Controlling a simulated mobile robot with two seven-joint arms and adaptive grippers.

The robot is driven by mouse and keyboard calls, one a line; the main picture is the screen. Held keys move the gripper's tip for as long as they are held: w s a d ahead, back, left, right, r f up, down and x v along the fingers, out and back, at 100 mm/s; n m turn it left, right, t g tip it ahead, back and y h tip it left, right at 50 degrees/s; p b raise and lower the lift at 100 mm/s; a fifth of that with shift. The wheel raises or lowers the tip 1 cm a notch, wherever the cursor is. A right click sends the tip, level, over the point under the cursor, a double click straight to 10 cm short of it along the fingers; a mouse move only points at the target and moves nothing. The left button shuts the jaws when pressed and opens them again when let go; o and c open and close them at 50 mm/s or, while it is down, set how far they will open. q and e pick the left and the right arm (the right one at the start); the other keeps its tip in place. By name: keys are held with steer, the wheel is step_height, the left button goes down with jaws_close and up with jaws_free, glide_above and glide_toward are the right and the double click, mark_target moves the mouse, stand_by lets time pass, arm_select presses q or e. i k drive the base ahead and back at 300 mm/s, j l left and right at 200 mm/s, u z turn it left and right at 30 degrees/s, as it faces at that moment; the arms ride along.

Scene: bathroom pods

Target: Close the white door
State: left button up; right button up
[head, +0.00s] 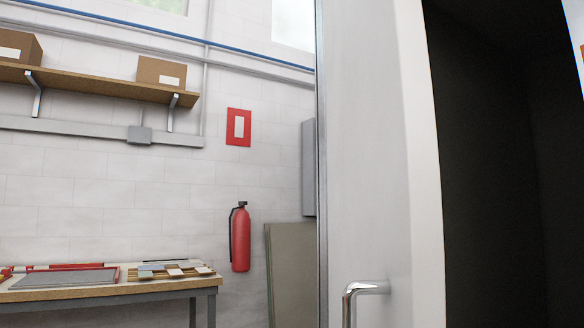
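The white door (372,150) stands open close in front of me, right of the middle of the head view. I see its broad face with a thick pale edge on its right and a thin metal strip along its left. A shiny metal handle (362,290) is on the door near the bottom of the view; its lower part is cut off by the frame. To the right of the door is a dark opening (490,170). Neither of my grippers shows in the view.
A workbench (110,290) with trays and sample tiles stands at the lower left. A red fire extinguisher (240,238) hangs on the white brick wall, and grey panels (293,275) lean beside the door. A wooden shelf (95,84) holds boxes above.

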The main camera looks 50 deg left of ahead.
mark_target(386, 262)
steer(key=u, duration=1.2)
steer(key=j+z, duration=0.1)
steer(key=z, duration=0.25)
steer(key=k, duration=0.05)
